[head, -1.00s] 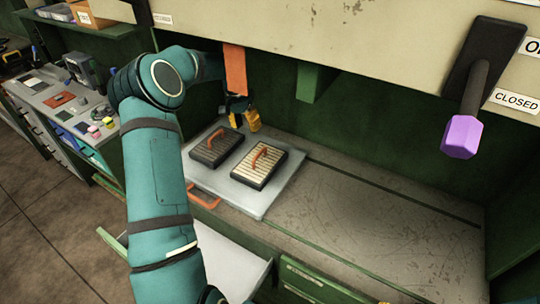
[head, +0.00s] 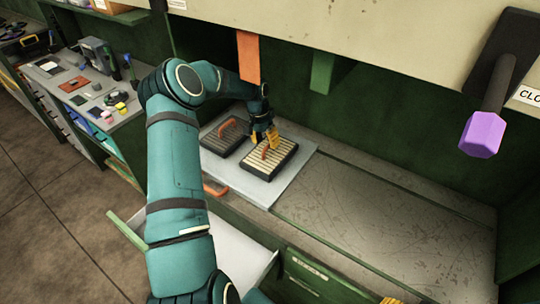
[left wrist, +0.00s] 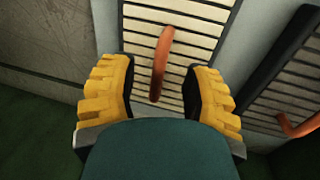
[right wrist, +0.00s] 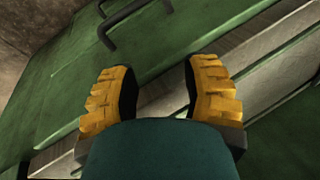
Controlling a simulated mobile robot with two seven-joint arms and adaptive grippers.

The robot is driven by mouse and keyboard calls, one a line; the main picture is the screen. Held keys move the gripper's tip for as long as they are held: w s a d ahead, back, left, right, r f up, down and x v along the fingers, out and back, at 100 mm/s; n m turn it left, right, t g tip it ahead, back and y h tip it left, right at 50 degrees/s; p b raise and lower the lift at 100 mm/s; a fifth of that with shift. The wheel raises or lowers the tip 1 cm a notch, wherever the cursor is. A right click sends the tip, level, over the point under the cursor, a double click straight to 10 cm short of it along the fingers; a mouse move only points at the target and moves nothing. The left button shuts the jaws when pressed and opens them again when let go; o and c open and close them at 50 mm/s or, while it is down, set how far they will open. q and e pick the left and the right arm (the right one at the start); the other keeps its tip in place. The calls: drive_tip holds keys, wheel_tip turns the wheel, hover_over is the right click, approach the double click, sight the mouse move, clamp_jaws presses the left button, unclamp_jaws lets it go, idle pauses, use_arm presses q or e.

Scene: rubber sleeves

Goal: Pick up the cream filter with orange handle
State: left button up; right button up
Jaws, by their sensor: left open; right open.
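The cream filter (head: 283,158) has a dark frame, pale slats and an orange handle (head: 265,153). It lies on the right side of a light grey tray (head: 262,191). My left gripper (head: 264,138) is open and is over the filter's far end, by the handle. In the left wrist view the handle (left wrist: 162,62) stands between the open yellow fingers (left wrist: 160,88), with the cream slats (left wrist: 195,40) beyond. Contact with the handle does not show. My right gripper (right wrist: 160,88) is open and empty, above green surfaces away from the filter.
A darker filter (head: 222,140) with an orange handle lies left of the cream one on the tray. The counter (head: 370,215) to the right is bare. A purple-ended lever (head: 482,135) hangs at the right. An open drawer (head: 235,252) is in front.

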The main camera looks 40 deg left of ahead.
sight(270, 151)
use_arm(q)
drive_tip(key=f, duration=0.3)
drive_tip(key=shift+d, duration=0.3)
drive_tip(key=shift+r, duration=0.1)
clamp_jaws()
